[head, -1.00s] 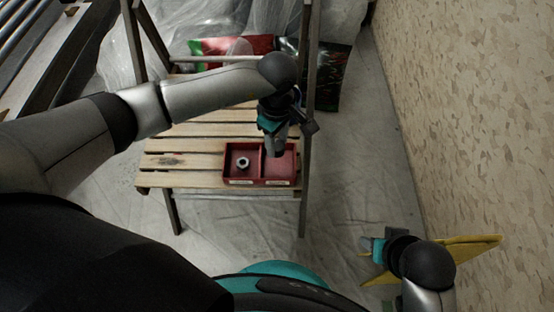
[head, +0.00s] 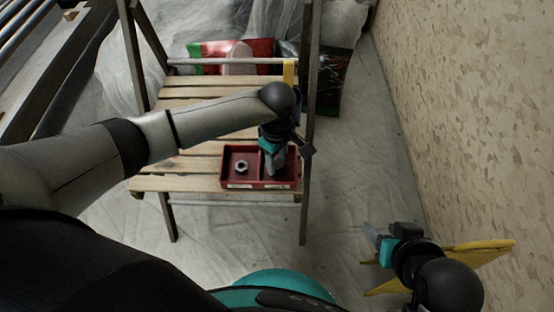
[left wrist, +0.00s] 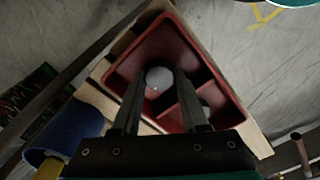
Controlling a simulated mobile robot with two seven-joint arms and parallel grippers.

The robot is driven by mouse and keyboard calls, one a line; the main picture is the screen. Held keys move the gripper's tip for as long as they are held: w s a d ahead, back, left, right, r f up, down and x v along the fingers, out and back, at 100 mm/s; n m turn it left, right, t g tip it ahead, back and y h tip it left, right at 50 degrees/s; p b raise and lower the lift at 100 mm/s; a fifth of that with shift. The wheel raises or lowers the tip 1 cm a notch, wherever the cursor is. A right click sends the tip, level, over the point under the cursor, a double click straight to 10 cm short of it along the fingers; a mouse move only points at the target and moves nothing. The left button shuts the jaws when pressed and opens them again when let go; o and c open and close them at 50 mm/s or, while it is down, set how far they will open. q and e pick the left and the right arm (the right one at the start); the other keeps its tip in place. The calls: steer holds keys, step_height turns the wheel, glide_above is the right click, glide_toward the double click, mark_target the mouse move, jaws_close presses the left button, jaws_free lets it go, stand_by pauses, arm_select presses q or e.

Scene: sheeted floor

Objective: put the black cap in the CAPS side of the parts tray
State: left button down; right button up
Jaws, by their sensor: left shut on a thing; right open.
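The red parts tray (head: 222,168) has two compartments and sits on the slatted wooden seat. A grey nut (head: 241,166) lies in its left compartment in the head view. My left gripper (head: 275,170) points down into the right compartment. In the left wrist view, its fingers (left wrist: 159,88) are shut on a small round piece (left wrist: 159,78), presumably the cap, which looks pale grey there rather than black. I cannot tell whether it touches the tray floor. Two small labels on the tray's front are unreadable. My right gripper (head: 371,238) is open and empty, away from the tray.
The folding chair's dark upright (head: 308,80) stands close to my left gripper. A blue cylinder (left wrist: 65,125) shows beside the seat in the left wrist view. Yellow boards (head: 480,252) lie near my right arm, by the wall (head: 470,110). Bags (head: 235,52) lie behind the chair.

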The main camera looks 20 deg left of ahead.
arm_select(q)
steer(key=shift+f, duration=0.1)
steer(key=shift+c, duration=2.1)
jaws_free()
